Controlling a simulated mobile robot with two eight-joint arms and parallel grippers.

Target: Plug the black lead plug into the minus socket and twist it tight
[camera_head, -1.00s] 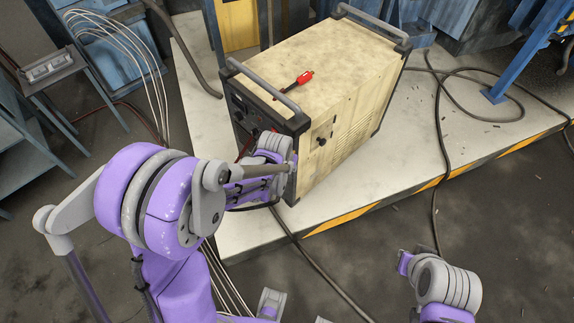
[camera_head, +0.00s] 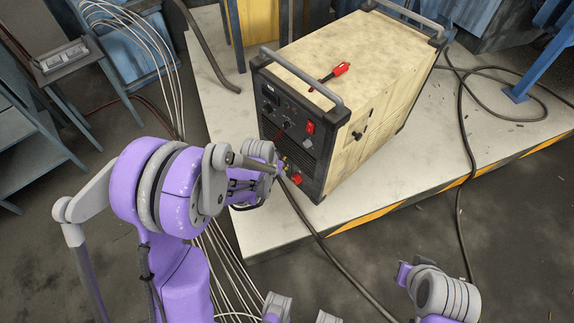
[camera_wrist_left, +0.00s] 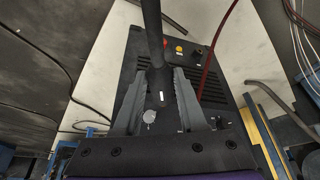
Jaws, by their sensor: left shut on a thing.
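The wooden-sided power unit (camera_head: 350,85) stands on the pale platform, its dark front panel (camera_head: 292,125) facing my left arm. My left gripper (camera_head: 281,167) is in front of the panel's lower part. In the left wrist view its two fingers (camera_wrist_left: 158,100) are shut on the black lead plug (camera_wrist_left: 157,77), whose thick cable runs up out of the picture. A pale round piece (camera_wrist_left: 150,117) shows between the fingers. The panel also shows there, with a red fitting (camera_wrist_left: 165,43), a yellow one (camera_wrist_left: 179,50) and a dark one (camera_wrist_left: 197,56). I cannot tell which is the minus socket. My right gripper is not clearly visible.
A red-and-black connector (camera_head: 339,69) lies on the unit's top beside a handle bar. A dark cable (camera_head: 325,248) runs over the platform edge to the floor. White wires hang at left beside a small table (camera_head: 62,68). A blue stand (camera_head: 530,70) is at right.

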